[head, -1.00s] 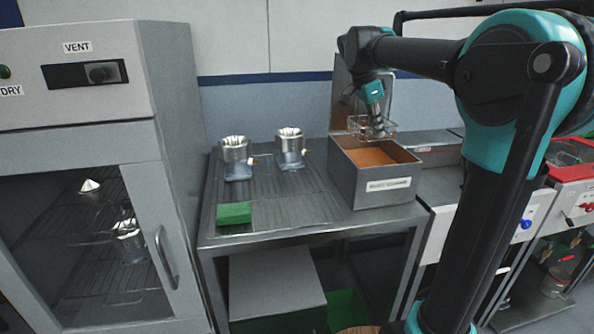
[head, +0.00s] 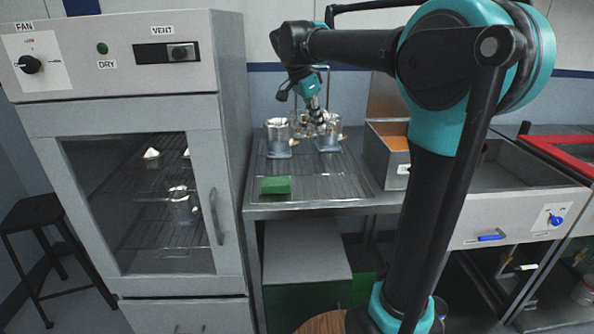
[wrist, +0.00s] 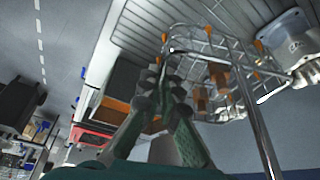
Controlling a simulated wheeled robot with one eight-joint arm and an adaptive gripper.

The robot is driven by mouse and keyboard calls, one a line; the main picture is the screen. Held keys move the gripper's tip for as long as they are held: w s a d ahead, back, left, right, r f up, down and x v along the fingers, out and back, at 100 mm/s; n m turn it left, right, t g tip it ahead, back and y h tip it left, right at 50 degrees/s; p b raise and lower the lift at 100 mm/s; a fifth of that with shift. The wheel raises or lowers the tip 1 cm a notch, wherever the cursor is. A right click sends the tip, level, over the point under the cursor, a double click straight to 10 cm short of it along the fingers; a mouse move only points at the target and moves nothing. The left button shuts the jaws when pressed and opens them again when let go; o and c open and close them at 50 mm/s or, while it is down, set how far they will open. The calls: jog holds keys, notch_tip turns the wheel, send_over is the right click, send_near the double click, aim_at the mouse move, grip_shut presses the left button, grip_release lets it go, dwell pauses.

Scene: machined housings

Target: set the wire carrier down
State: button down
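The wire carrier (wrist: 205,60) is an open wire basket with a tall wire handle and several orange-brown pieces in it. It hangs at my gripper (wrist: 168,82), whose fingers appear closed on its wire; the exact contact is partly hidden. In the head view the carrier's thin wires (head: 298,97) are hard to make out around my gripper (head: 318,122). They overlap the housings on the ribbed draining top (head: 315,183), and the carrier looks raised above that surface.
Two metal housings on grey bases, left (head: 278,140) and right (head: 329,138), stand at the back of the draining top. A green block (head: 276,186) lies at its front left. The tank with orange-brown contents (head: 385,155) stands right. A drying cabinet (head: 150,200) is left.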

notch_tip(320, 180, down, 19)
jog(key=shift+f, duration=0.15)
dwell(0.4)
jog(key=shift+f, duration=0.1)
jog(key=c, duration=1.7)
grip_release()
jog(key=v, duration=1.2)
